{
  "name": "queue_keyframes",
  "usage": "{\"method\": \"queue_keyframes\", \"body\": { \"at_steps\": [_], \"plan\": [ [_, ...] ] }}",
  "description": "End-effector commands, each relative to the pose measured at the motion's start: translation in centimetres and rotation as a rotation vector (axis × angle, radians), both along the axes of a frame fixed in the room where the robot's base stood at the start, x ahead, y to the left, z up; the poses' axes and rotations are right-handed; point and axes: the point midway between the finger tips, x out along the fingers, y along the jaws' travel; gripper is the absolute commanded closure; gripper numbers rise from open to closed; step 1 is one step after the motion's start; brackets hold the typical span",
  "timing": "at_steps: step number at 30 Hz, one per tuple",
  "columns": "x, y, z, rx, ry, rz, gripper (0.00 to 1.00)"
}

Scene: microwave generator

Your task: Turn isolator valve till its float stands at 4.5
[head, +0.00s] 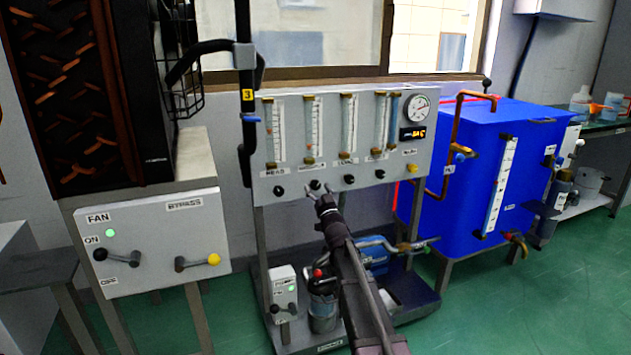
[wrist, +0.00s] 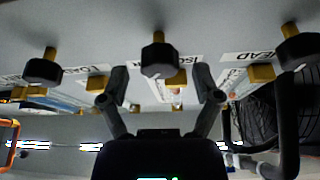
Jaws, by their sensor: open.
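The isolator valve is a black knob (wrist: 160,58) on a brass stem, in the middle of the wrist view beside a partly hidden label reading "ISO". In the head view it is the second knob (head: 316,185) from the left on the grey panel (head: 440,125). My gripper (wrist: 161,88) is open, with one finger on each side of the knob's line. It faces the panel, and I cannot tell whether the fingers touch the knob. In the head view my gripper (head: 320,193) is just below the knob. The isolator's flow tube (head: 313,125) stands above it; its float is too small to read.
Other black knobs flank it: the head knob (head: 279,190) and the load knob (head: 349,179). A black post (head: 245,90) stands at the panel's left. A pump (head: 322,305) sits below. A blue tank (head: 465,180) stands right, a fan switch box (head: 150,240) left.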

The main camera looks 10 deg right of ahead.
Motion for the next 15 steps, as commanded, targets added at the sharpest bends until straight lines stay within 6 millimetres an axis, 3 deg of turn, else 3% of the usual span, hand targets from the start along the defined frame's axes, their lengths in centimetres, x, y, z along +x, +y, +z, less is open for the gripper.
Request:
{"method": "queue_keyframes", "body": {
  "at_steps": [6, 15],
  "plan": [
    [1.6, 0.3, 0.7, 0.0, 0.0, 0.0, 0.19],
    [1.8, 0.4, 0.7, 0.0, 0.0, 0.0, 0.19]
  ]
}}
